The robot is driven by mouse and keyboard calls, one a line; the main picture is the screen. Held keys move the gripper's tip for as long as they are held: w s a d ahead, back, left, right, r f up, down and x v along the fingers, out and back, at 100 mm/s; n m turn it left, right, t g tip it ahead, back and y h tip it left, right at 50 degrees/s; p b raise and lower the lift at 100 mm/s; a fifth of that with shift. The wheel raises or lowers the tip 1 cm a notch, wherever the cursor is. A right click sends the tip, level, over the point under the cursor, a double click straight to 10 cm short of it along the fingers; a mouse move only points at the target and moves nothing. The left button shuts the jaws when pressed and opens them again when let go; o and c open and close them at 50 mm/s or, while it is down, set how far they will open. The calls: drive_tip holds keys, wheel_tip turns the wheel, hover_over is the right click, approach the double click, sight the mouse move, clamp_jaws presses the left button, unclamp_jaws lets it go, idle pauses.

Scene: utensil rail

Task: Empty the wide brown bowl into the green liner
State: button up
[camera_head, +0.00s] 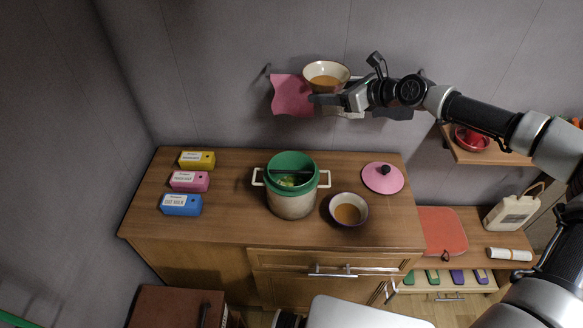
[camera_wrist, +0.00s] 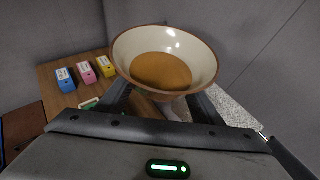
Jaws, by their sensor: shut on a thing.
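A wide cream bowl with a brown rim (camera_head: 326,66) is raised in front of the back wall, with brown contents in it. My gripper (camera_head: 318,98) is shut on this bowl, which also fills the top of the wrist view (camera_wrist: 120,55). The bowl looks about upright. The green liner (camera_head: 291,160) sits in a pale pot (camera_head: 292,205) with two side handles on the counter. Something light green and a dark bar show inside the liner. The held bowl is above and behind the pot, a little to its right.
A second bowl with brown contents (camera_head: 347,210) stands right of the pot. A pink lid (camera_head: 383,178) lies behind it. Yellow (camera_head: 197,160), pink (camera_head: 189,181) and blue (camera_head: 181,204) boxes stand at the left. A pink cloth (camera_head: 290,97) hangs on the wall.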

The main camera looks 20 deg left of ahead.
wheel_tip(320, 180, down, 14)
drive_tip(key=s+a+n+t+b, duration=0.1)
drive_tip(key=s+n+t+b, duration=0.1)
drive_tip(key=n, duration=0.1)
drive_tip(key=shift+f+h, duration=0.2)
drive_tip(key=shift+h, duration=0.2)
idle(2.4)
drive_tip(key=shift+s+a+f+n+t+b, duration=0.1)
drive_tip(key=shift+s+a+n+t+b, duration=0.45)
drive_tip(key=shift+b, duration=1.9)
drive_tip(key=shift+s+a+r+n+t+b, duration=0.1)
drive_tip(key=shift+s+r+n+t+b, duration=0.45)
drive_tip(key=shift+b, duration=1.75)
drive_tip(key=shift+s+a+n+t+h+b, duration=0.15)
drive_tip(key=shift+n+b, duration=0.3)
drive_tip(key=shift+b, duration=1.3)
drive_tip(key=shift+d+n+t+h+b, duration=0.1)
drive_tip(key=shift+n+t+b, duration=0.25)
drive_tip(key=shift+b, duration=1.35)
drive_tip(key=shift+s+a+n+t+h+b, duration=0.1)
drive_tip(key=shift+n+b, duration=0.4)
drive_tip(key=shift+b, duration=1.25)
drive_tip(key=shift+r+p, duration=0.25)
drive_tip(key=shift+p, duration=0.5)
